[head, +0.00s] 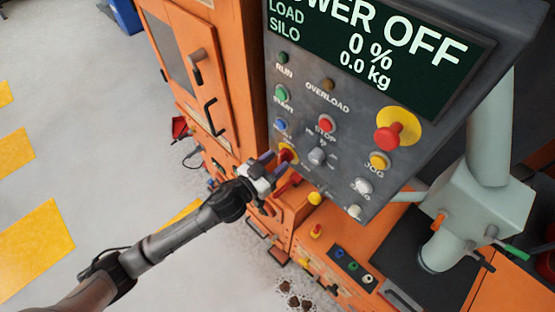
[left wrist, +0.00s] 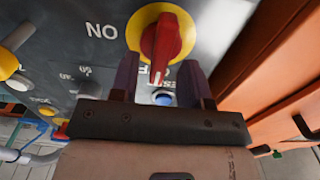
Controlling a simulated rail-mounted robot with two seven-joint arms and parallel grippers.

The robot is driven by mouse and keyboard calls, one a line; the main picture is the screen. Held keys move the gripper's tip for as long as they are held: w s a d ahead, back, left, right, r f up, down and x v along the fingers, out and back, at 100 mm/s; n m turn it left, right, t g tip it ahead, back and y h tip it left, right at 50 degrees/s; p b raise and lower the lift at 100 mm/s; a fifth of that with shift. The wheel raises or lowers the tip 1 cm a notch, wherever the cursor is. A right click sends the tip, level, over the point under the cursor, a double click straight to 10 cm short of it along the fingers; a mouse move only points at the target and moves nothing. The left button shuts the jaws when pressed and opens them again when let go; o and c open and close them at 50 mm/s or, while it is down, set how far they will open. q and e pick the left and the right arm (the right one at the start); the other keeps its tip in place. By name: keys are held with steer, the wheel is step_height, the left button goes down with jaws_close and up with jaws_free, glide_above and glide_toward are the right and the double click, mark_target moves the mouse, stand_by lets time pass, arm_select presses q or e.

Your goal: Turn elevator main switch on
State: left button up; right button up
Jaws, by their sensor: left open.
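The main switch is a red rotary handle on a round yellow plate, at the lower left of the grey control panel in the head view (head: 286,154). It shows large in the left wrist view (left wrist: 161,45), its white-marked tip pointing down toward partly hidden lettering. My left gripper (head: 268,165) is open at the switch. In the left wrist view its two dark fingers (left wrist: 160,66) stand on either side of the handle's tip; contact cannot be told. My right gripper is not in view.
The panel display (head: 370,50) reads "POWER OFF", 0 % and 0.0 kg. Buttons crowd the panel around the switch, including a red mushroom button (head: 388,137). An orange cabinet (head: 195,75) stands left, and a pale pipe housing (head: 475,205) stands right. Open floor lies left.

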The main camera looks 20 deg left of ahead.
arm_select(q)
steer(key=shift+w+d, duration=0.2)
steer(key=shift+w, duration=0.2)
jaws_close()
